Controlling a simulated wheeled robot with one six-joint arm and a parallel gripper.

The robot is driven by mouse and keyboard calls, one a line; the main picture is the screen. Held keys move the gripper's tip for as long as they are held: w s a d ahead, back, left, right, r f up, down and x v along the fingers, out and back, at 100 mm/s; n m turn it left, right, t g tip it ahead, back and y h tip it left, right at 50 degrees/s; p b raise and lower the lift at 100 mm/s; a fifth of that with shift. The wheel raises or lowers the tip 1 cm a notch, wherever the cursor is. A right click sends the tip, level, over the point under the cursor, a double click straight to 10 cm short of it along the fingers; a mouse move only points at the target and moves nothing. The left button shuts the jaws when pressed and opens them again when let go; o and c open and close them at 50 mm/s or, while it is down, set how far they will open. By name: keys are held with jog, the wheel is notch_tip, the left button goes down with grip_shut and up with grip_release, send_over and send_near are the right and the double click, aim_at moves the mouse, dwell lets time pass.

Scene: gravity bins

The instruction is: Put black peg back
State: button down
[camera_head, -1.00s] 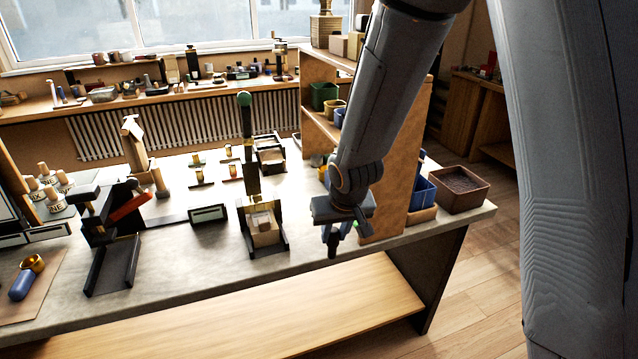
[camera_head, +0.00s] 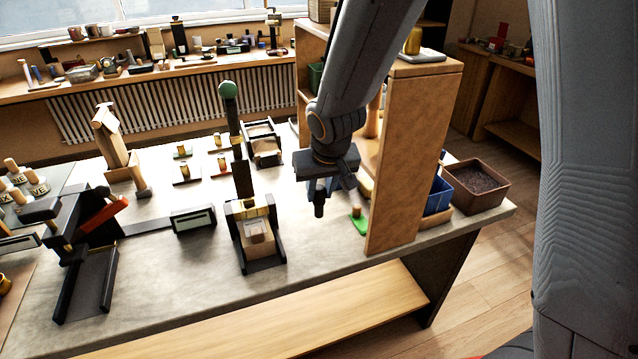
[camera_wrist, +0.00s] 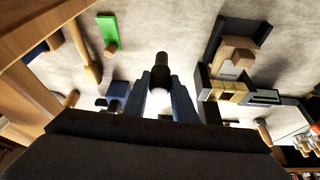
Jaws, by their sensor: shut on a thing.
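The black peg (camera_head: 319,206) hangs from my gripper (camera_head: 318,187), above the grey bench top, left of the wooden shelf unit. In the wrist view, the two blue-grey fingers of my gripper (camera_wrist: 160,95) are closed on the black peg (camera_wrist: 161,62), whose dark end sticks out beyond the fingertips. The peg's other end is hidden between the fingers. No empty place for the peg can be made out.
The wooden shelf unit (camera_head: 410,160) stands close to the right of my gripper. A small green base (camera_head: 358,225) with a wooden knob lies beside it. A blue bin (camera_head: 438,196) and a brown bin (camera_head: 478,187) are at the right.

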aim_at(320, 213)
jog(key=shift+s, duration=0.1)
dwell(0.3)
notch_tip(320, 213, down, 6)
jog(key=b, duration=0.7)
jog(key=shift+f+b, duration=0.5)
jog(key=shift+b, duration=0.15)
dwell(0.5)
jog(key=c, duration=1.4)
grip_release()
jog(key=shift+o, duration=0.2)
jog(key=v, duration=0.7)
jog(key=shift+r, duration=0.4)
jog(key=shift+s, duration=0.15)
